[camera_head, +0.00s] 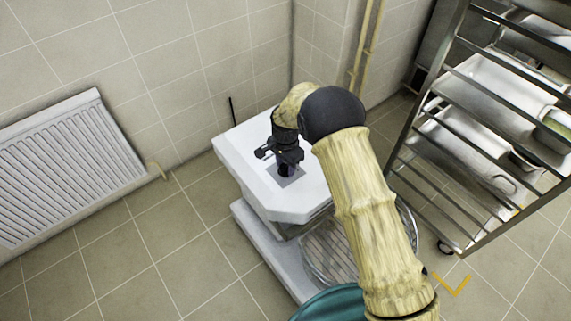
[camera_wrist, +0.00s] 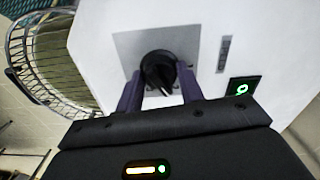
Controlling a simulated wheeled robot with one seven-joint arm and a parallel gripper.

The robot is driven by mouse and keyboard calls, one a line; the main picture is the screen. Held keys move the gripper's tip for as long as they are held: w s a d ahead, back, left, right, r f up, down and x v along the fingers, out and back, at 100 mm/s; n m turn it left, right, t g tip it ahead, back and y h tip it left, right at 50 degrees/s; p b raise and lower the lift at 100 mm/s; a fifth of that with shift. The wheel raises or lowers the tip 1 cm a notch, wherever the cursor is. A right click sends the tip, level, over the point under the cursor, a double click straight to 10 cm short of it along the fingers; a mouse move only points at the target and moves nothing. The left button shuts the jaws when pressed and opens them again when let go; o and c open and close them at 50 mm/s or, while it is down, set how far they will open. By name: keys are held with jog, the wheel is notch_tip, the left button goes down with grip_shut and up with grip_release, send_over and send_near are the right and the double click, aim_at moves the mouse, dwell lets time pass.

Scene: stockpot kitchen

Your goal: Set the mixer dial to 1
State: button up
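The mixer's black dial (camera_wrist: 158,70) sits on a grey square plate (camera_wrist: 128,46) on the white mixer housing (camera_wrist: 205,15). A pale pointer mark on the dial faces the near side in the wrist view. My gripper (camera_wrist: 160,78) has one dark purple finger on each side of the dial, and the fingertips appear to press against its sides. In the head view my gripper (camera_head: 284,168) points down at the grey plate (camera_head: 290,180) on top of the white mixer (camera_head: 258,178). It hides most of the dial there.
A small black display (camera_wrist: 242,88) beside the dial shows a green character, perhaps 0. A wire guard (camera_wrist: 40,60) lies beside the housing. A metal rack (camera_head: 425,130) with trays stands right; a radiator (camera_head: 70,170) is left. Floor is clear between radiator and mixer.

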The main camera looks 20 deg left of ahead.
aim_at(285, 164)
jog(key=shift+n, duration=0.4)
jog(key=n, duration=1.1)
jog(key=shift+p, duration=0.4)
dwell(0.4)
jog(key=o, duration=1)
notch_tip(285, 164, up, 18)
jog(key=shift+f, duration=0.25)
